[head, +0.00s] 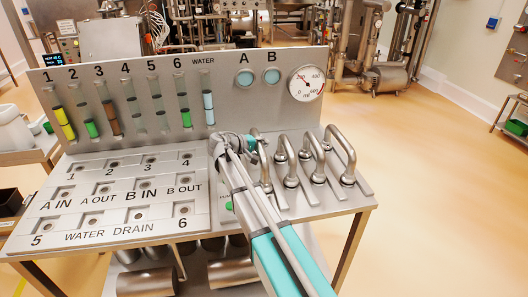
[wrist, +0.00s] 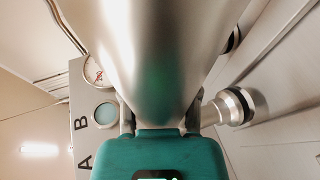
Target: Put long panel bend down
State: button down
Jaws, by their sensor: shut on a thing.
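My gripper (head: 254,144) is at the left end of a row of steel pipe bends on the right part of the panel table. It is shut on a bend (head: 263,168), the leftmost one, partly hidden by my arm. In the wrist view its shiny pipe (wrist: 155,50) fills the upper middle, between the two fingers (wrist: 160,122). I cannot tell whether the held bend touches the table or hangs just above it. A metal pipe end with a ringed collar (wrist: 235,107) shows right of the gripper in the wrist view.
Other upright bends (head: 343,150) stand close to the right. The table's left half has labelled square ports (head: 145,183). A back panel (head: 180,62) carries coloured level tubes, two round windows (head: 245,78) and a dial gauge (head: 306,84). The floor on the right is clear.

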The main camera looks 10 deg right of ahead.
jog(key=shift+f+b, duration=0.65)
jog(key=shift+f, duration=0.35)
jog(key=shift+c, duration=1.8)
grip_release()
jog(key=p+v, duration=0.3)
jog(key=v, duration=0.9)
